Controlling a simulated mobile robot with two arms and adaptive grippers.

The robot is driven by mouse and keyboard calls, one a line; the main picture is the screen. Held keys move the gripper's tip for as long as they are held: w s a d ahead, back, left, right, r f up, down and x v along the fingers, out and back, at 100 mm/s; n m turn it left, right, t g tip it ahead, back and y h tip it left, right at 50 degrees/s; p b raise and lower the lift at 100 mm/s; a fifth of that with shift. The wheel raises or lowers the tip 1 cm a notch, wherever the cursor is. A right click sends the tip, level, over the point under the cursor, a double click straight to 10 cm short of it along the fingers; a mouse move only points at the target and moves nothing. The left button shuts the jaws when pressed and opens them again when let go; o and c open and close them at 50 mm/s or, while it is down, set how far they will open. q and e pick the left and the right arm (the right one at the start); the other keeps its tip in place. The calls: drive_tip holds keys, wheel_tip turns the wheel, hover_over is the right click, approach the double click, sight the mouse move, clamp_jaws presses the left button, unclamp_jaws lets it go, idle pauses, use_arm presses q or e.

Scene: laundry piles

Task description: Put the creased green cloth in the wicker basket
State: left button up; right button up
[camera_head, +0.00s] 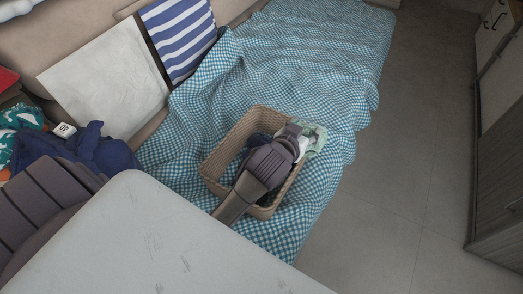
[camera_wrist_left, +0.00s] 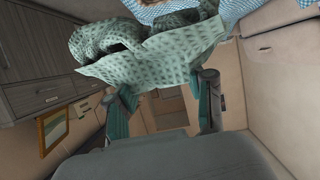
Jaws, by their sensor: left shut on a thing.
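The creased green cloth (camera_head: 316,138) is pale green with a small darker pattern. It hangs bunched at my left gripper (camera_head: 297,138), by the far right side of the wicker basket (camera_head: 217,162). In the left wrist view the cloth (camera_wrist_left: 150,58) spreads in folds across the fingertips, and my left gripper (camera_wrist_left: 165,88) is shut on it. The basket is tan, open-topped and stands on the checkered blanket. My left forearm and gripper cover part of its opening and right rim. I cannot tell whether the cloth touches the rim. My right gripper is not in view.
Dark blue fabric (camera_head: 232,170) lies inside the basket. The blue checkered blanket (camera_head: 300,60) covers the bed. A striped pillow (camera_head: 182,36), a pale cushion (camera_head: 108,78) and dark blue clothing (camera_head: 100,150) lie left. A grey-white table (camera_head: 150,240) fills the front. Bare floor (camera_head: 400,180) lies right.

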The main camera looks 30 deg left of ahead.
use_arm(q)
drive_tip(key=shift+w+d+r+p, duration=0.1)
drive_tip(key=shift+w+r+p, duration=0.1)
drive_tip(key=shift+w+p, duration=0.1)
drive_tip(key=shift+a+f, duration=0.2)
drive_tip(key=shift+a, duration=0.05)
drive_tip(key=shift+w+a+f+b, duration=0.55)
drive_tip(key=shift+a+f, duration=1.2)
drive_tip(key=shift+f, duration=0.05)
drive_tip(key=shift+w+a+f+b, duration=0.6)
drive_tip(key=shift+a+f, duration=1.15)
drive_tip(key=shift+a, duration=0.05)
drive_tip(key=shift+w+a+f+b, duration=0.55)
drive_tip(key=shift+a+f, duration=1.2)
drive_tip(key=shift+f, duration=0.05)
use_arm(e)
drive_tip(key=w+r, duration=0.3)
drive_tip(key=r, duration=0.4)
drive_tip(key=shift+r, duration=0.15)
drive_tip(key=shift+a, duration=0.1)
use_arm(q)
drive_tip(key=shift+f, duration=0.6)
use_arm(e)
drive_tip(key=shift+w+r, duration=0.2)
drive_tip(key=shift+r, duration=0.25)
use_arm(q)
drive_tip(key=o, duration=0.9)
drive_tip(key=shift+o, duration=0.7)
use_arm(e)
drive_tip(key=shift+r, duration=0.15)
